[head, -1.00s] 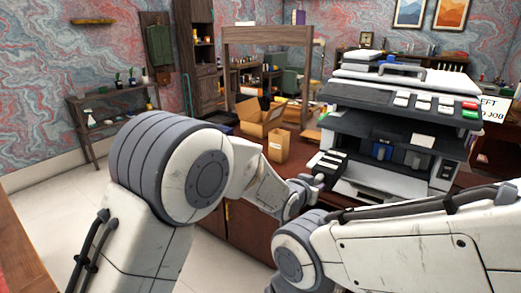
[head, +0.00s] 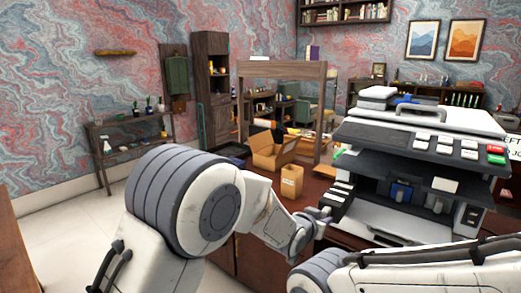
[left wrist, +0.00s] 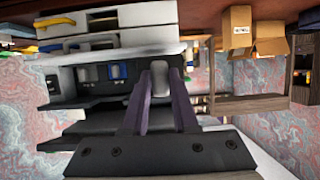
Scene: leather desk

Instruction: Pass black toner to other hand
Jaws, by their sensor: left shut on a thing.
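My left gripper (head: 322,214) is at the left side of the printer, beside a black block with white bars (head: 340,196). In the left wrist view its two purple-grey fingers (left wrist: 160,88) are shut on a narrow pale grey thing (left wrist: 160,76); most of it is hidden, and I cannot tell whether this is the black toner. The printer (head: 420,150) stands open in front, with a blue cartridge (head: 401,191) inside. The blue cartridge also shows in the left wrist view (left wrist: 119,72). My right gripper is out of view; only my right arm shows at lower right.
Open cardboard boxes (head: 273,152) (head: 291,181) stand on the desk left of the printer. A wooden frame (head: 283,70) rises behind them. A low shelf (head: 130,148) stands by the far left wall. The floor at left is clear.

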